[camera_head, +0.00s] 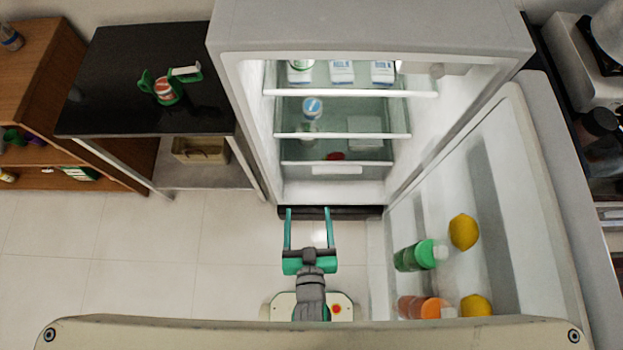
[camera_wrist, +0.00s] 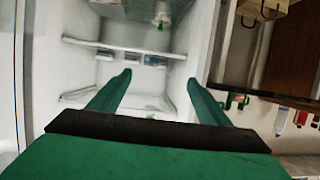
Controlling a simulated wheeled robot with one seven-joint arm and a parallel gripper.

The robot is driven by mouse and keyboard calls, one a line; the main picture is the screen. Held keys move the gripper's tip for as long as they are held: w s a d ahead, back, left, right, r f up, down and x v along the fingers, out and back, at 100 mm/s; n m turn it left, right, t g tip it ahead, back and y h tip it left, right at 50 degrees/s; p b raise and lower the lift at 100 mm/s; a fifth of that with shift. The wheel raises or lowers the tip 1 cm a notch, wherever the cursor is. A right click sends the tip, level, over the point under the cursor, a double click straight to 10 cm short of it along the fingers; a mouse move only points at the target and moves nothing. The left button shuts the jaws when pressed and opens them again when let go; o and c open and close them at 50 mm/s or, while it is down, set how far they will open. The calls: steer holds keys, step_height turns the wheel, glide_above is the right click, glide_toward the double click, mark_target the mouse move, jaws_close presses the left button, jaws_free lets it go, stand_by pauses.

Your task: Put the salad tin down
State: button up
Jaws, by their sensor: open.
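My gripper (camera_head: 308,212) is open in front of the fridge, with nothing visible between its fingers. In the wrist view its two green fingers (camera_wrist: 160,82) are spread apart, with fridge shelves beyond. No thing is clearly recognisable as the salad tin. A small red-and-white container with green parts (camera_head: 165,90) is on the black table at the left, apart from my gripper. A container with a blue-and-white top (camera_head: 312,108) stands on a fridge shelf. A small red item (camera_head: 335,156) lies lower in the fridge; its kind is unclear.
The fridge (camera_head: 228,90) is open, with its door (camera_head: 510,200) swung out at the right. The door holds lemons (camera_head: 463,232) and bottles (camera_head: 415,256). Cartons (camera_head: 341,72) stand on the top shelf. The black table (camera_head: 110,75) is mostly bare. Floor at the left is clear.

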steer(key=s+r+t, duration=0.1)
steer(key=s+r, duration=0.7)
steer(key=s, duration=0.1)
steer(key=shift+s+d+r+m, duration=0.2)
steer(key=shift+d+m, duration=0.1)
steer(key=shift+d, duration=0.15)
